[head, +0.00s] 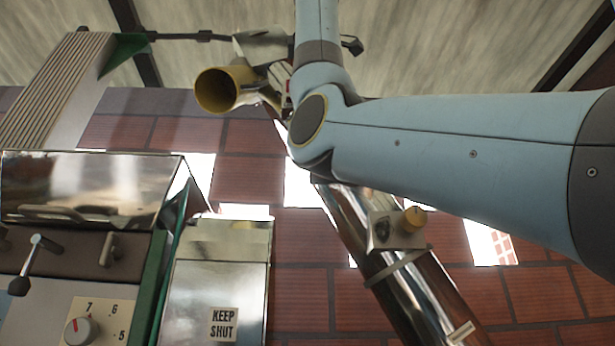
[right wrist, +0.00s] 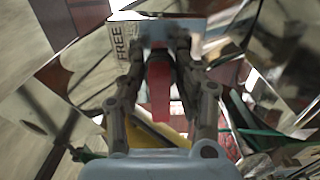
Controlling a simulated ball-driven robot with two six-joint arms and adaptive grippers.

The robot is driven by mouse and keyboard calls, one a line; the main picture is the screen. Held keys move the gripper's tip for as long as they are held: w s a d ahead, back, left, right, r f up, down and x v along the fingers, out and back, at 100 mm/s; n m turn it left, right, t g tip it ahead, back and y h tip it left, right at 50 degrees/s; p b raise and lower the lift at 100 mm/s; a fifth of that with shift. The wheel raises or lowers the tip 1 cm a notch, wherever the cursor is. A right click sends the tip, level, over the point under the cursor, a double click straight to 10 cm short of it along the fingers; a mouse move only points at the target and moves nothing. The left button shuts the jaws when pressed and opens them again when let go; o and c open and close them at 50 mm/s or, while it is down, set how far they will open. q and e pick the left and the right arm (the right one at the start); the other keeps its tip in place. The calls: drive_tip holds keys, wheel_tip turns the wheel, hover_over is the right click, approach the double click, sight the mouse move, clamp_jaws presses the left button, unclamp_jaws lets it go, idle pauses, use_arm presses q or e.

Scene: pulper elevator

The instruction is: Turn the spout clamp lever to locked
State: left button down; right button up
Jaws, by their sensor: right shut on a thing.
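The red spout clamp lever (right wrist: 160,92) is between the fingers of my right gripper (right wrist: 164,62) in the right wrist view. That gripper is shut on it. A pale plate with the word FREE (right wrist: 121,45) lies just beyond the left finger. In the head view a spout with a yellow round mouth (head: 222,90) is high up, left of my right arm. A small red patch beside the arm there may be part of the lever. My right arm hides most of the clamp, and I cannot make out the gripper there. My left gripper is not in view.
At left stand a machine with a dial (head: 79,330) and a metal box labelled KEEP SHUT (head: 223,324). A dark rod (head: 185,36) runs near the spout.

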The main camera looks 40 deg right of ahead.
drive_tip(key=shift+f, duration=0.15)
drive_tip(key=o, duration=0.8)
drive_tip(key=shift+a, duration=0.1)
drive_tip(key=shift+o, duration=0.2)
drive_tip(key=shift+a, duration=0.1)
drive_tip(key=v, duration=1.2)
